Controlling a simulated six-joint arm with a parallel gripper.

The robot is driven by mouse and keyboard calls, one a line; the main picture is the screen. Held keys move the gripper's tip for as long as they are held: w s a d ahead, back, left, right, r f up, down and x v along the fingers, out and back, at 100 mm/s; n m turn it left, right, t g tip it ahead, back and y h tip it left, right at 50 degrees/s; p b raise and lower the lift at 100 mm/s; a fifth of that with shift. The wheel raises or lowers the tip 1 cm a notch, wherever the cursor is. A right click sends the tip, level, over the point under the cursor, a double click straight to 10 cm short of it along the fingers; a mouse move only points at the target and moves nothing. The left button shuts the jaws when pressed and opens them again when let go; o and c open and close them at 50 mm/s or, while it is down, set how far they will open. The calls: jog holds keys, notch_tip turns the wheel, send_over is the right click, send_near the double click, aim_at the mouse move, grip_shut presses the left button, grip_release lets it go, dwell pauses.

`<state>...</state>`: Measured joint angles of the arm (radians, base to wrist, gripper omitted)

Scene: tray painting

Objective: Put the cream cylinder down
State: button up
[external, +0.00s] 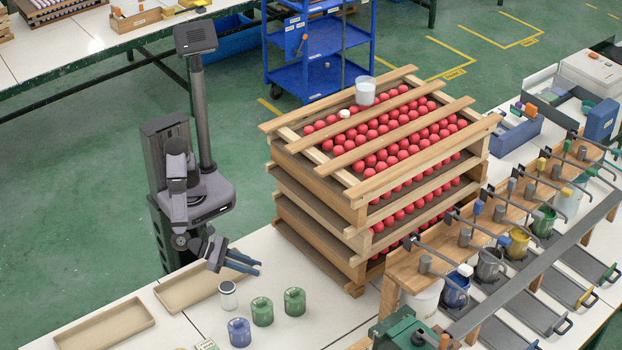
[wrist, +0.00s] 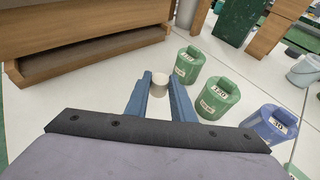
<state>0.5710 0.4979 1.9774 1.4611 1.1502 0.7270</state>
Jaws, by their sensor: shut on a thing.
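The cream cylinder (wrist: 158,86) shows in the wrist view as a small, pale, upright-looking piece between the tips of my two blue fingers. My gripper (wrist: 158,98) is shut on it. In the external view my gripper (external: 243,262) points to the right over the white table, near the foot of the wooden rack. There I cannot make out the cylinder between the fingers. Whether its underside touches the table cannot be told.
Two green jars (wrist: 188,65) and a blue jar (wrist: 272,124) stand right of my fingers. The wooden rack (external: 318,183) with red balls rises behind. Beige trays (external: 104,324) lie left.

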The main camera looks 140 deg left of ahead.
aim_at(248, 292)
jog(key=shift+s+d+f+m+t+h+b, duration=0.1)
jog(key=shift+d+f+m+t+h+b, duration=0.25)
jog(key=shift+f, duration=0.95)
jog(key=shift+w+d+f+m+t+h+b, duration=0.1)
jog(key=shift+d+f+m+t+h+b, duration=0.25)
jog(key=shift+f, duration=0.95)
jog(key=shift+s+d+f+m+t+h+b, duration=0.15)
jog(key=shift+d+f+m+h+b, duration=0.3)
jog(key=shift+f, duration=0.85)
jog(key=shift+a+f, duration=0.1)
jog(key=shift+f, duration=0.05)
jog(key=o, duration=1)
jog(key=shift+r, duration=0.2)
jog(key=v, duration=1.2)
jog(key=shift+f, duration=0.1)
